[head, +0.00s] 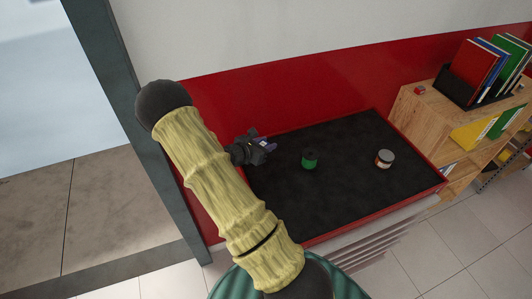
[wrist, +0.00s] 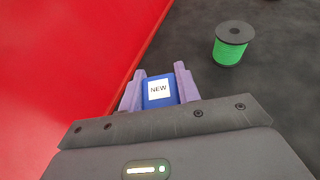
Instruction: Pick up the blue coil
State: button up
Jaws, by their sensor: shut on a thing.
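The blue coil (wrist: 158,94), a small blue block with a white "NEW" label, sits between the two purple fingers of my gripper (wrist: 158,88) in the wrist view. The fingers are shut on its sides. In the head view my gripper (head: 267,144) is over the left end of the black worktop; the coil is too small and covered there to make out clearly. I cannot tell whether the coil is clear of the surface.
A green spool (head: 309,159) stands right of my gripper on the black worktop (head: 340,190); it also shows in the wrist view (wrist: 230,45). A small jar (head: 384,158) stands farther right. A red wall (head: 290,85) runs behind. A wooden shelf (head: 425,115) with binders is at right.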

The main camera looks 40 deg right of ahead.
aim_at(266, 142)
notch_tip(266, 142, up, 5)
jog(key=shift+r+b, duration=0.1)
jog(key=shift+b, duration=0.4)
